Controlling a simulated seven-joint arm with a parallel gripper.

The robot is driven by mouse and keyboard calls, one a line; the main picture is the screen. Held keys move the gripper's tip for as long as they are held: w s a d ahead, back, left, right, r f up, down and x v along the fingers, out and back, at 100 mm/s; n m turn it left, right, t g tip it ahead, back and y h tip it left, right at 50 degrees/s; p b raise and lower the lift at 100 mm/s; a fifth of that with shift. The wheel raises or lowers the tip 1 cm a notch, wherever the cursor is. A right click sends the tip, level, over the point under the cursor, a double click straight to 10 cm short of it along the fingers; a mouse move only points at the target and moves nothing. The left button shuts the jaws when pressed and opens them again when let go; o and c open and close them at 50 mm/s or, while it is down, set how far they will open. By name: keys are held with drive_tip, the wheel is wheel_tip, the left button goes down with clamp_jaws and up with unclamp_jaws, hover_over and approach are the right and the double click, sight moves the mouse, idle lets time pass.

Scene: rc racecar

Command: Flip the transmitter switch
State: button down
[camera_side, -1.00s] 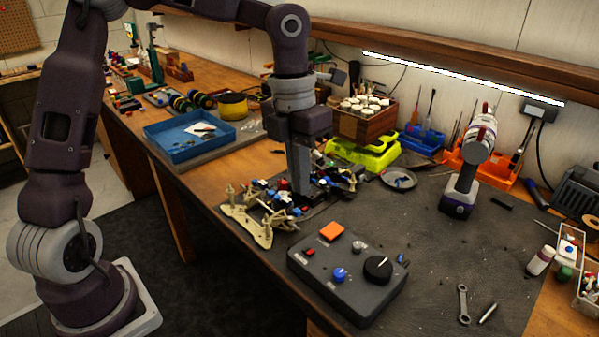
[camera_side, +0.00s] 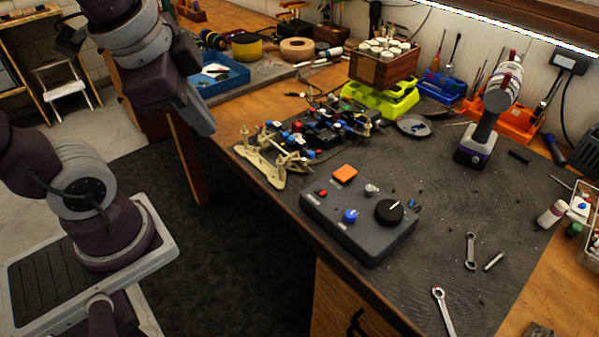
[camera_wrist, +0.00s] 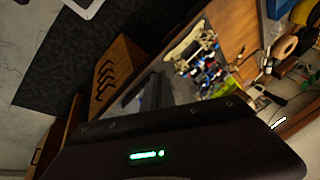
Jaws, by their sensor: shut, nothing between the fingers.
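The transmitter (camera_side: 330,218) is a dark grey box on the bench mat, near the front edge, in the side view. Its top has an orange block (camera_side: 345,174), a small red switch (camera_side: 321,193), a blue knob (camera_side: 350,216), a silver part (camera_side: 371,190) and a large black knob (camera_side: 389,211). The RC car chassis (camera_side: 318,134) sits behind it, with its beige front part toward the left. My gripper (camera_side: 205,128) is shut and empty, off the bench's front edge, left of the chassis and apart from the transmitter. The chassis also shows in the wrist view (camera_wrist: 198,60).
A cordless drill (camera_side: 487,120) stands at the right rear. Wrenches (camera_side: 471,250) lie right of the transmitter. A yellow-green stand (camera_side: 380,102) carries a wooden box (camera_side: 385,68) behind the chassis. A blue tray (camera_side: 222,78) is at the back left. The mat right of the transmitter is mostly clear.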

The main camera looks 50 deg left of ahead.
drive_tip(key=c, duration=2.1)
unclamp_jaws()
drive_tip(key=s+n, duration=0.1)
drive_tip(key=n+t, duration=0.1)
drive_tip(key=n, duration=0.1)
drive_tip(key=s+n+h, duration=0.1)
drive_tip(key=n, duration=0.1)
drive_tip(key=shift+s, duration=0.3)
drive_tip(key=o, duration=0.4)
drive_tip(key=shift+w+d+n, duration=0.1)
drive_tip(key=shift+d+n, duration=0.05)
drive_tip(key=shift+n, duration=0.65)
drive_tip(key=shift+o, duration=1.3)
drive_tip(key=w+n, duration=0.1)
drive_tip(key=w+d+n+g+h, duration=0.1)
drive_tip(key=w+n, duration=0.1)
drive_tip(key=w+d+n+g+h, duration=0.1)
drive_tip(key=w, duration=0.1)
drive_tip(key=shift+w+f+n, duration=0.15)
drive_tip(key=shift+f+n, duration=0.15)
drive_tip(key=shift+f, duration=0.1)
drive_tip(key=n+g+h, duration=0.3)
drive_tip(key=n, duration=1)
approach(322, 192)
drive_tip(key=x, duration=0.6)
drive_tip(key=shift+w+f, duration=0.1)
drive_tip(key=shift+f, duration=0.1)
drive_tip(key=shift+d+f, duration=0.2)
drive_tip(key=shift+f, duration=0.15)
drive_tip(key=shift+c, duration=0.2)
